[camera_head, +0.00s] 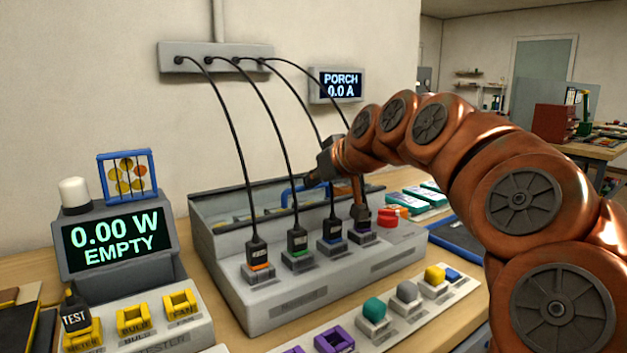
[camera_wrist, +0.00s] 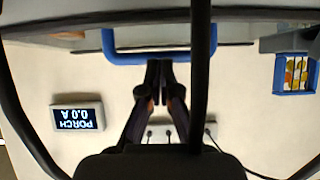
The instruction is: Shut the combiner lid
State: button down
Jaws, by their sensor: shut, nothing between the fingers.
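The combiner is a grey box (camera_head: 330,285) on the bench, with several black cables plugged into its front ledge. Its upper part is open behind the plugs, and a grey panel that looks like the raised lid (camera_head: 215,199) stands along the back. A blue handle (camera_head: 290,194) shows above the opening, partly hidden by cables and my gripper. In the wrist view the blue handle (camera_wrist: 123,58) spans the upper middle. My gripper (camera_head: 312,181) is shut and empty, its fingertips (camera_wrist: 160,65) close to the handle's bar; I cannot tell whether they touch it.
Cables (camera_head: 232,130) hang from a wall strip (camera_head: 205,58) around my gripper. A tester with a display (camera_head: 118,237) stands left. A red knob (camera_head: 388,218) is at the combiner's right end. Coloured buttons (camera_head: 408,292) line the front. The porch meter (camera_head: 338,85) is on the wall.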

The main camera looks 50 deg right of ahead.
jog(key=w+r+p+v, duration=0.1)
jog(key=r+v, duration=0.1)
jog(key=v, duration=1)
jog(key=shift+r, duration=0.5)
jog(key=shift+d, duration=0.15)
